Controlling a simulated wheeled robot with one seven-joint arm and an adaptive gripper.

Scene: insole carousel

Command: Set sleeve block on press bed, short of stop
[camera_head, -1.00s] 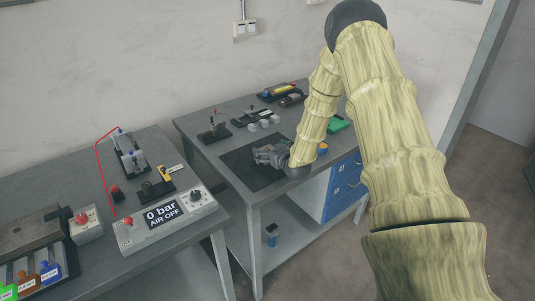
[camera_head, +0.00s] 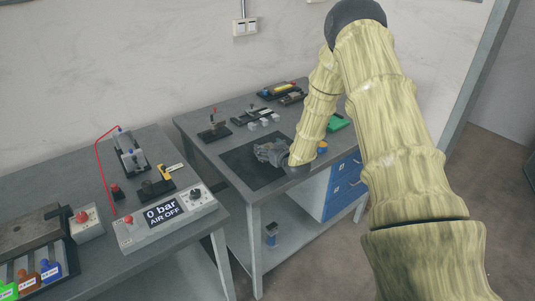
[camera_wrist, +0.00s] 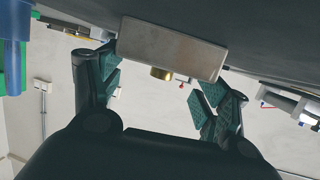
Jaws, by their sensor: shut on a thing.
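My gripper (camera_head: 271,153) is low over the dark mat on the right bench in the head view. In the wrist view my gripper (camera_wrist: 160,80) has its green-padded fingers at the two ends of a pale grey rectangular block (camera_wrist: 172,46) and is shut on it. The block cannot be made out in the head view. I cannot tell for sure which fixture is the press bed, nor see its stop.
The dark mat (camera_head: 237,164) lies on the right bench. The left bench carries a control box (camera_head: 165,214) reading "0 bar AIR OFF" and a yellow-marked device (camera_head: 156,186).

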